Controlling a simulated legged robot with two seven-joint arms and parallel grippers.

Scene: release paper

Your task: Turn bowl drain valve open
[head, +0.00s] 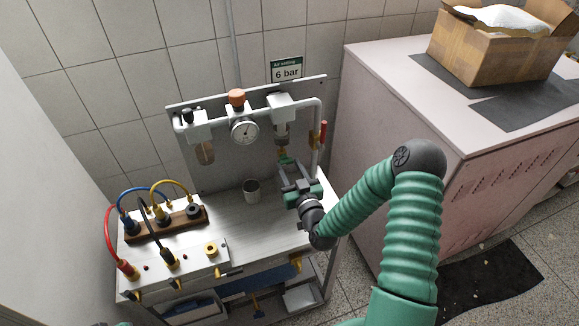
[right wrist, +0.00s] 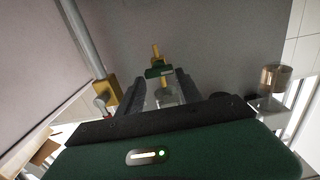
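The filter bowl (head: 281,133) hangs under a grey block at the right of the back panel. Below it is the brass drain valve (head: 283,151) with a green piece at its lower end; the brass stem (right wrist: 156,52) and green piece (right wrist: 158,71) also show in the right wrist view. My right gripper (head: 290,168) reaches up to this valve from the front. In the right wrist view its fingers (right wrist: 161,88) stand apart, with the green piece between or just beyond their tips. Contact cannot be told. My left gripper is out of view.
A pressure gauge (head: 244,131) and a second bowl (head: 205,153) are on the panel to the left. A red-handled pipe (head: 323,133) runs close on the right. A pink cabinet (head: 380,100) stands at right.

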